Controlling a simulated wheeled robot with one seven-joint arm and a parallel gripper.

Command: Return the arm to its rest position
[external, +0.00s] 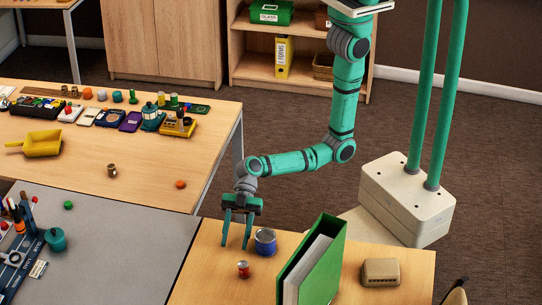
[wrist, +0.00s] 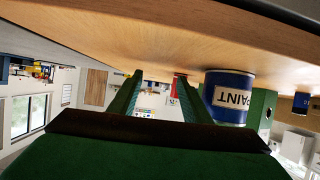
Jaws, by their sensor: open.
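My gripper (external: 237,240) is at the end of my green arm, pointing down over the left part of the near wooden table (external: 205,283). Its two fingers are apart, with nothing seen held between them. They also show in the wrist view (wrist: 159,78), which looks upside down. A small red can (external: 243,269) stands in front of the fingers. Whether the fingertips touch the tabletop I cannot tell.
A tall green binder (external: 335,262) stands right of the cans, and a beige box (external: 381,272) lies beyond it. A grey table (external: 125,235) adjoins on the left. A wooden table (external: 60,165) behind holds several small items and a yellow scoop (external: 42,144).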

